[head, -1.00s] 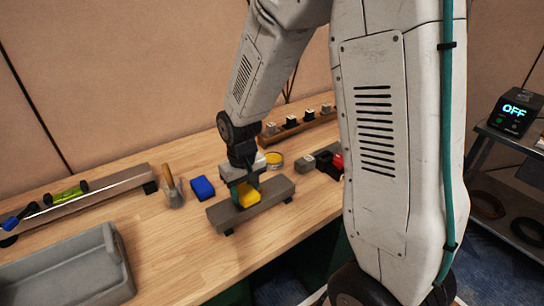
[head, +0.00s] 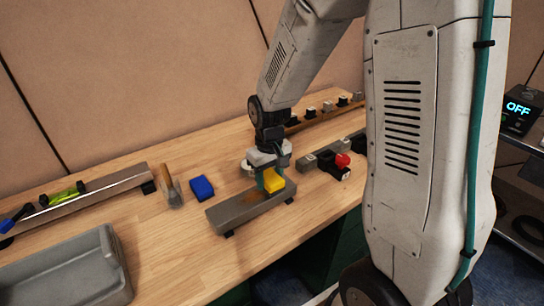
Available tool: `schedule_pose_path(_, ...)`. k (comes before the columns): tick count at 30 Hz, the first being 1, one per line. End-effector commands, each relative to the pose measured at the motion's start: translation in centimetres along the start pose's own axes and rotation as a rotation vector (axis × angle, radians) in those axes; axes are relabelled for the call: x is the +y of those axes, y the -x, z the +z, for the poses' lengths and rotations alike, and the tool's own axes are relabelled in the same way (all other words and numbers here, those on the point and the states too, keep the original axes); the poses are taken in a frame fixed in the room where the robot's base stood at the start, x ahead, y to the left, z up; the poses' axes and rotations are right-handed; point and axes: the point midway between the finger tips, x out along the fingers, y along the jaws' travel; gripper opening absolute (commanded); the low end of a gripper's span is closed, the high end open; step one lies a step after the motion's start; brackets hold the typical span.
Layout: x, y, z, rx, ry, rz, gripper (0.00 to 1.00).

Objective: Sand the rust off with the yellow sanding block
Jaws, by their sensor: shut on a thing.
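My gripper (head: 270,180) points down over the right part of a grey bar (head: 232,212) on the workbench and is shut on the yellow sanding block (head: 274,182). The block is at the bar's top face; I cannot tell whether it touches. A brown rust patch (head: 252,194) shows on the bar's top, just left of the block. Part of the bar's right end is hidden behind the block and gripper.
A blue block (head: 202,188) and a wooden-handled tool (head: 172,187) stand left of the bar. A grey tray (head: 65,270) is at the front left. A device reading OFF (head: 519,112) stands far right.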

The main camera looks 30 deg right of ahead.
Motion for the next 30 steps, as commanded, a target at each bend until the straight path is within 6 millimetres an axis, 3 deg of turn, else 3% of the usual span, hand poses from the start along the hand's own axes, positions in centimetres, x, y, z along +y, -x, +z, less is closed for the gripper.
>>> schedule_pose_path(1,0.0,1.2,-0.1,0.008,0.0,0.001,0.22)
schedule_pose_path(18,-0.2,6.1,-0.1,0.004,0.003,0.001,0.22)
schedule_pose_path(30,-0.2,6.8,0.0,0.003,0.003,0.0,0.22)
